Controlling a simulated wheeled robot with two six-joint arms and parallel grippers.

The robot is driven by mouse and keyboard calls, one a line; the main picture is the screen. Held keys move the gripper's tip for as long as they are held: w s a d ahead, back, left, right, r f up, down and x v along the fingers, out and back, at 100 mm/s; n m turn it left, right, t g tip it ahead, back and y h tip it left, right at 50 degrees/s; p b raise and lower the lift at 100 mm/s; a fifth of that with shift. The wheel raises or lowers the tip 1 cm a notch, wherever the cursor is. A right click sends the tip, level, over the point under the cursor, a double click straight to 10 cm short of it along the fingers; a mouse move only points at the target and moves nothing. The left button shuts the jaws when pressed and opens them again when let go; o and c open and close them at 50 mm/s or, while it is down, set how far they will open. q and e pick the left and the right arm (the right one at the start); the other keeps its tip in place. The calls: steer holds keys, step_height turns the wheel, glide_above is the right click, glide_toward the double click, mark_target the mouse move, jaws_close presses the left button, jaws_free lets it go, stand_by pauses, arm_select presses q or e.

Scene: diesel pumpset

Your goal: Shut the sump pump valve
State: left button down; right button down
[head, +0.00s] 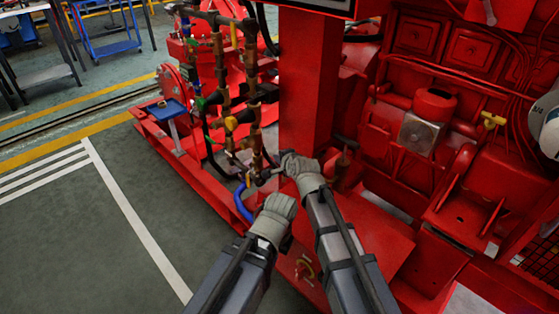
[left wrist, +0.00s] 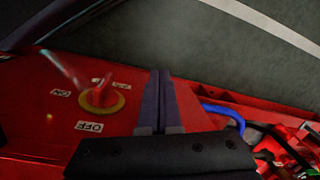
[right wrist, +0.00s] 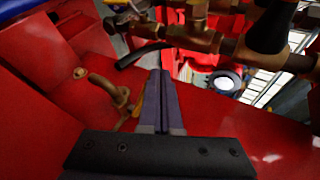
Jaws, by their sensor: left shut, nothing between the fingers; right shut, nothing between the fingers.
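A red rotary handle on a yellow disc (left wrist: 100,100) sits on the red base, with an ON label (left wrist: 61,93) to its left and an OFF label (left wrist: 89,127) below it. It also shows low in the head view (head: 305,268). No label names it as the sump pump valve, and I cannot tell its exact setting. My left gripper (head: 285,240) is shut and empty, close to the handle; its fingers (left wrist: 160,75) are to the handle's right in the left wrist view. My right gripper (head: 284,160) is shut and empty near the brass pipework; its fingers (right wrist: 160,74) appear apart from a brass elbow (right wrist: 105,88).
Brass pipework (head: 222,75) with small coloured handles stands beyond the grippers. A red column (head: 310,90) and the red engine (head: 430,115) crowd the right. A blue hose (head: 242,205) curves beside my left gripper. Green floor (head: 80,240) is clear to the left.

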steer(key=shift+w+a, duration=0.15)
steer(key=shift+w, duration=0.3)
stand_by(1.3)
steer(key=shift+s+d, duration=0.15)
steer(key=shift+d, duration=0.7)
steer(key=shift+s, duration=0.1)
